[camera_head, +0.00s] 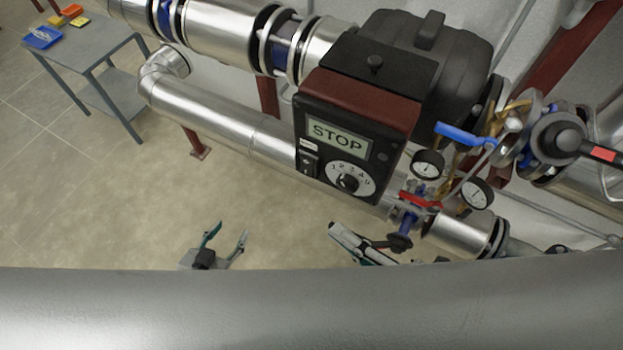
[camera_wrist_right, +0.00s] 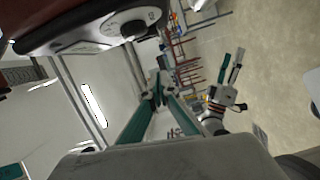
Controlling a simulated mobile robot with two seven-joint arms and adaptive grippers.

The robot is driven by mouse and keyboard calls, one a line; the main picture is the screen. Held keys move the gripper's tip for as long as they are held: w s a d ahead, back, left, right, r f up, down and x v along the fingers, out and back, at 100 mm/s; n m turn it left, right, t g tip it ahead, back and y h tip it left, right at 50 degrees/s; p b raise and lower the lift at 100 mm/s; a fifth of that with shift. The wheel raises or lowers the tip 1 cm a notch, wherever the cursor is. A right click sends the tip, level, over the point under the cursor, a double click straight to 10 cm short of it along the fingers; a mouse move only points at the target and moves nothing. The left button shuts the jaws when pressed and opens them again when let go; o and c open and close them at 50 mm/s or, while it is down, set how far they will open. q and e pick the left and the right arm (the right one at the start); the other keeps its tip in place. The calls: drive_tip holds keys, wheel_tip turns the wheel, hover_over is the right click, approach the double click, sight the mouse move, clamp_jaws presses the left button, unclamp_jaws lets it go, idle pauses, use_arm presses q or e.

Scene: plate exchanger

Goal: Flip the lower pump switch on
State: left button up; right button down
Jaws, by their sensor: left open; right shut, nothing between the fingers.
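The pump control box (camera_head: 350,135) is dark with a red-brown top and a display reading STOP. A black rocker switch (camera_head: 308,163) sits at its lower left, beside a numbered dial (camera_head: 347,180). My left gripper (camera_head: 226,236) is open and empty, below and left of the box. My right gripper (camera_head: 345,242) is below the box, apart from it. In the right wrist view my right gripper (camera_wrist_right: 158,92) has its fingers together with nothing between them. There the underside of the box (camera_wrist_right: 80,25) and the dial (camera_wrist_right: 133,24) show at the upper left; the switch cannot be made out.
A large silver pipe (camera_head: 300,305) crosses the foreground. Gauges (camera_head: 428,165), a blue-handled valve (camera_head: 465,136) and a red-handled valve (camera_head: 420,201) stand right of the box. A grey table (camera_head: 95,45) with small trays stands far left. The floor (camera_head: 90,200) at left is clear.

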sight(306, 166)
idle(0.3)
drive_tip(key=w+a+p, duration=0.1)
drive_tip(key=w+a, duration=0.4)
drive_tip(key=w, duration=0.5)
drive_tip(key=shift+w+a+f+p, duration=0.2)
drive_tip(key=shift+f+p, duration=0.1)
drive_tip(key=shift+f, duration=0.1)
drive_tip(key=shift+d, duration=0.15)
